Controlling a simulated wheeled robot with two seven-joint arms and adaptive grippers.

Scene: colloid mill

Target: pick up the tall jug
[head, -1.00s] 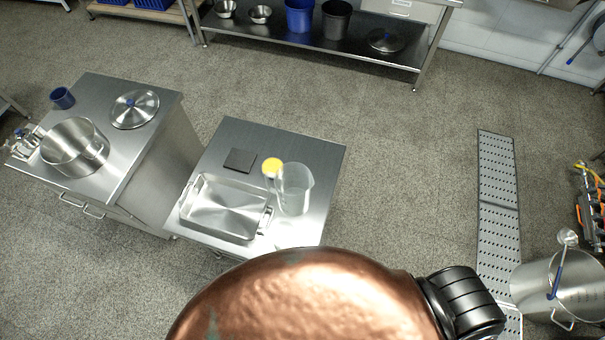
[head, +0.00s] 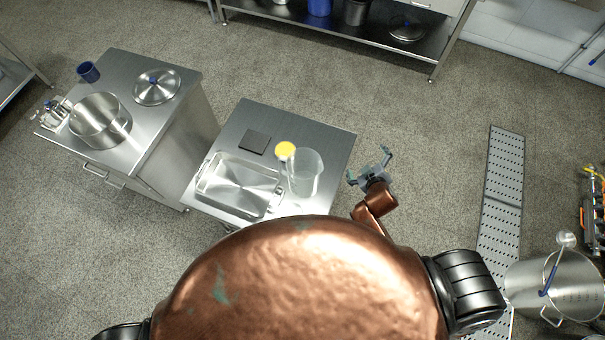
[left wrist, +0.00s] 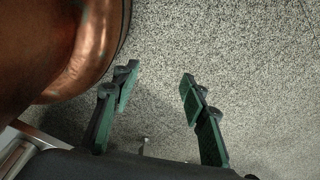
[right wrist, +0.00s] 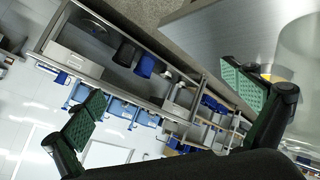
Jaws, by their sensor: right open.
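The tall jug (head: 306,174) is a clear, see-through vessel standing upright at the right side of the small steel table (head: 335,137). In the right wrist view a large, pale see-through shape at the right edge looks like the jug (right wrist: 302,45), close to one finger. My right gripper (head: 370,165) is open and empty, to the right of the table and apart from the jug in the head view; its two fingers also show spread in the right wrist view (right wrist: 168,108). My left gripper (left wrist: 158,95) is open and empty over bare floor, and is out of the head view.
A yellow-topped container (head: 285,150) stands close behind the jug. A steel tray (head: 238,184) lies left of it, with a dark square pad (head: 255,141) behind. A steel bench (head: 150,125) with a pot (head: 98,120) and lid (head: 156,86) stands further left.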

